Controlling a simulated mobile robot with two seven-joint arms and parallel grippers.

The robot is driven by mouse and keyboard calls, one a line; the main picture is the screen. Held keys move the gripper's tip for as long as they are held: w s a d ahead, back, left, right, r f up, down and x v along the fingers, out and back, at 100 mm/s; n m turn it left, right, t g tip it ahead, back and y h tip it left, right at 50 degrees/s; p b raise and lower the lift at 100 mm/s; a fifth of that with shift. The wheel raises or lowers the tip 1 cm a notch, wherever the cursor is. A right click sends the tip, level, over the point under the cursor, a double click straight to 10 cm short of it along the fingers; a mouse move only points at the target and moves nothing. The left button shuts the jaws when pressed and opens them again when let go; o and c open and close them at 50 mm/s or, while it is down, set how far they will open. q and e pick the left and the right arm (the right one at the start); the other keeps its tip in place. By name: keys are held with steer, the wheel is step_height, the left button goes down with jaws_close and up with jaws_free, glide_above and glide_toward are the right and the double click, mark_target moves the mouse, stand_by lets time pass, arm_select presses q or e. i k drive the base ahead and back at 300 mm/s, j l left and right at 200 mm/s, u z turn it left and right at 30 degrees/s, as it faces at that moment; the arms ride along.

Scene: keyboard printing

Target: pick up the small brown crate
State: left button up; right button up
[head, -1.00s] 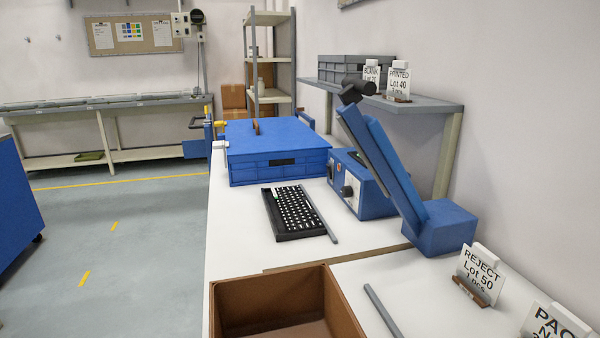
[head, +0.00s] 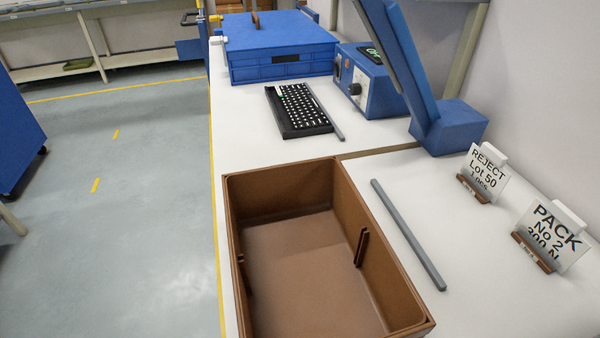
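The brown crate (head: 336,179) stands open and upright on the white table, in the lower middle of the head view. It looks empty, with its brown floor showing and small slotted ribs on its side walls. Its near left corner runs to the bottom edge of the picture. Neither of my grippers is in the head view.
A grey bar (head: 408,233) lies just right of the crate. A black keyboard (head: 297,110), a blue box (head: 279,50) and a blue press (head: 450,128) stand beyond it. REJECT (head: 484,174) and PACK (head: 551,236) signs stand at right. The table's left edge is close to the crate.

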mark_target(309, 258)
steer(key=z, duration=1.95)
steer(key=k+j, duration=0.15)
steer(key=j, duration=0.25)
steer(key=k+j, duration=0.1)
steer(key=j, duration=0.25)
steer(key=k+j+u, duration=0.1)
steer(key=j, duration=0.3)
steer(key=k+j, duration=0.2)
steer(key=j, duration=0.2)
